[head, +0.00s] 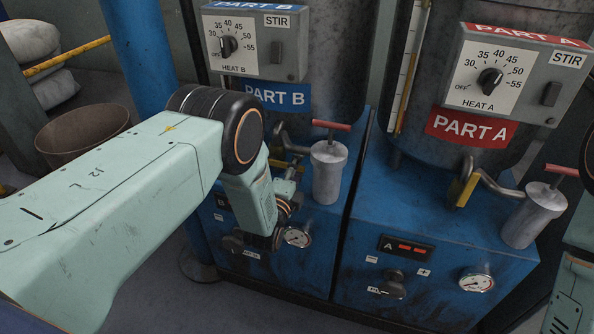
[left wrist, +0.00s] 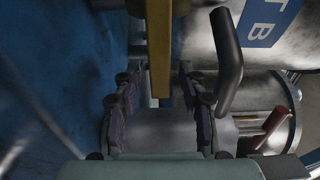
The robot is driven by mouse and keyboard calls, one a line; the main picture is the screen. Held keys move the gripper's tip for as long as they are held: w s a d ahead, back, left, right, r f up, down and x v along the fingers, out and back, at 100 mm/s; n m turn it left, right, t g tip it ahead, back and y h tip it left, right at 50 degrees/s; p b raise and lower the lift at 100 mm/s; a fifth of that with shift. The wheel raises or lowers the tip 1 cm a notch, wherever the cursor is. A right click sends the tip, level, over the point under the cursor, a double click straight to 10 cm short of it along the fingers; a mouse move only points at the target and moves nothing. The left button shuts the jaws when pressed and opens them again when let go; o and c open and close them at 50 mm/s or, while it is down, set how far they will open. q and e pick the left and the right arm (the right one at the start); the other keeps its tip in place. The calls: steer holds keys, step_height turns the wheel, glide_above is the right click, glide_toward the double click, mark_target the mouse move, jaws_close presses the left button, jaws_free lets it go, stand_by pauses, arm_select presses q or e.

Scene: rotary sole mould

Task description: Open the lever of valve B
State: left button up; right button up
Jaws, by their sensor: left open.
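The yellow lever of valve B (left wrist: 158,45) hangs down from the top of the left wrist view. Its lower end is between the fingertips of my left gripper (left wrist: 156,85), with a visible gap to each finger. The gripper is open. In the head view my left gripper (head: 287,175) is in front of the PART B tank, largely hidden by my own wrist. The outlet pipe of valve B (head: 288,147) shows beside it; the lever there is mostly covered. My right gripper is out of view.
A grey cylinder with a red handle (head: 328,172) stands close right of the left gripper. A curved dark pipe (left wrist: 228,60) passes right of the fingers. The PART A valve's yellow lever (head: 462,185) hangs down farther right. The blue base (head: 420,235) carries gauges and knobs.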

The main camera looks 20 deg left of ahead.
arm_select(q)
jaws_close()
stand_by(0.4)
stand_by(0.4)
